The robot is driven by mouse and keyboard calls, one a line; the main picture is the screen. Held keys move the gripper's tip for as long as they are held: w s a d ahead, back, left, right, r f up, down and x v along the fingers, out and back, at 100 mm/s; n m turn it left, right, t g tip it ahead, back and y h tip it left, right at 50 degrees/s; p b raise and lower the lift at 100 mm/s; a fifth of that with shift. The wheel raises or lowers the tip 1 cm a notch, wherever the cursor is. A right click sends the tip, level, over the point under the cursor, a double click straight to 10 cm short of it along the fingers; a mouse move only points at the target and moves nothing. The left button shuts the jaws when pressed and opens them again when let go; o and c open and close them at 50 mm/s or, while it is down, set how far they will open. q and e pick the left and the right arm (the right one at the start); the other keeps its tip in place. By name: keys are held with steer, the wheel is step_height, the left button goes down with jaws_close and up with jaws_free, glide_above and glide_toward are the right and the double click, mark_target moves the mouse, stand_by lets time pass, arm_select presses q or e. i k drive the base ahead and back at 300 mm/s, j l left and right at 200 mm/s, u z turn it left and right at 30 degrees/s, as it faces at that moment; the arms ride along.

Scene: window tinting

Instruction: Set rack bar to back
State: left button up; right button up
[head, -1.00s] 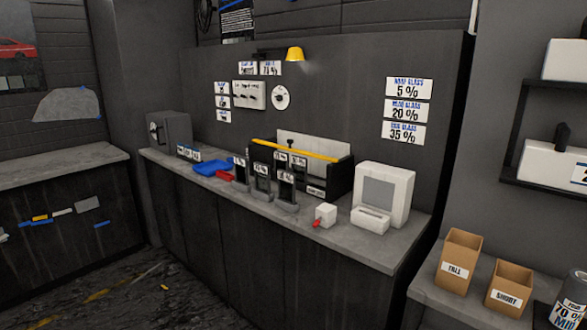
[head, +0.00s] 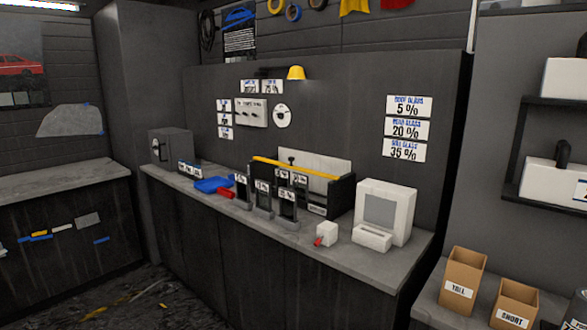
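A black rack or box with a yellow bar (head: 296,168) along its top edge stands on the grey counter (head: 330,247). A white panel (head: 315,163) stands upright behind the yellow bar, and a small black knob shows in front of that panel. Several dark sample holders with white percent labels (head: 263,196) stand in front of the rack. Which part is the rack bar is not certain; the yellow bar is the only bar I see there. Neither of my grippers shows in the head view.
A white monitor-like device (head: 384,212) and a small white block with a red tip (head: 327,234) stand to the rack's right. A blue tray (head: 212,185) and a dark safe-like box (head: 170,147) are left. Cardboard boxes marked TALL (head: 463,279) and SHORT (head: 514,304) stand at lower right.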

mark_target(291, 159)
steer(key=i+j, duration=0.55)
steer(key=i, duration=0.15)
steer(key=i+j, duration=0.5)
steer(key=i, duration=0.2)
steer(key=j+u, duration=0.05)
